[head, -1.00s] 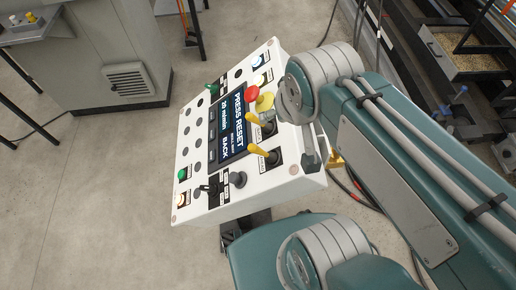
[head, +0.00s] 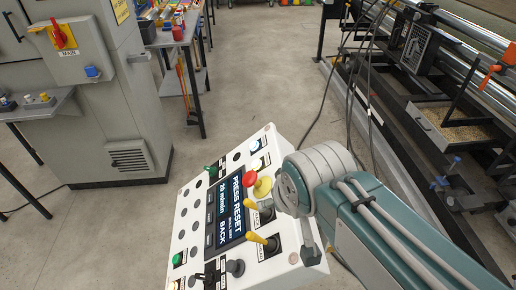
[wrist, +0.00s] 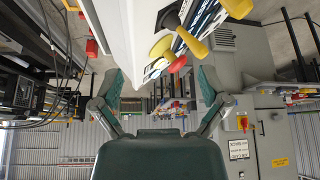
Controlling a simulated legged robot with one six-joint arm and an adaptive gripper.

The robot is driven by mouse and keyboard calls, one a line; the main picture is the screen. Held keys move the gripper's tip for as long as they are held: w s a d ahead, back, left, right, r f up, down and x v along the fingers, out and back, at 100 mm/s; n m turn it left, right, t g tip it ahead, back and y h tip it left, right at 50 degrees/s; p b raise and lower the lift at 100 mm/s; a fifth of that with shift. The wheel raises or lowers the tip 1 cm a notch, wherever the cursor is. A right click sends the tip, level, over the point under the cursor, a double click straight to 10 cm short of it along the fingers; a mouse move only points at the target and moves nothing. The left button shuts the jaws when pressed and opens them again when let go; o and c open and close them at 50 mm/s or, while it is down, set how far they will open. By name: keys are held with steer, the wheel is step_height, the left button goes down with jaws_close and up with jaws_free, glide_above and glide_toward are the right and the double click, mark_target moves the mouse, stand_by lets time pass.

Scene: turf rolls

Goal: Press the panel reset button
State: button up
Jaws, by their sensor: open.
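The white control panel (head: 188,215) stands tilted at lower middle in the head view. Its dark screen (head: 226,210) reads "PRESS RESET". The small labels are unreadable, so I cannot tell which is the reset. In the wrist view, my gripper (wrist: 160,88) is open and empty, its fingers spread beneath the panel's edge. The yellow knob (wrist: 161,46) and red button (wrist: 177,63) show just beyond them.
A grey cabinet (head: 95,120) with a red-and-yellow main switch (head: 63,35) stands at left. Machinery with rollers (head: 455,60) and a bin of grain (head: 449,126) fill the right. Cables hang near my arm. Open concrete floor (head: 250,80) lies behind the panel.

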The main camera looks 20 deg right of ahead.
stand_by(0.4)
jaws_close()
stand_by(1.2)
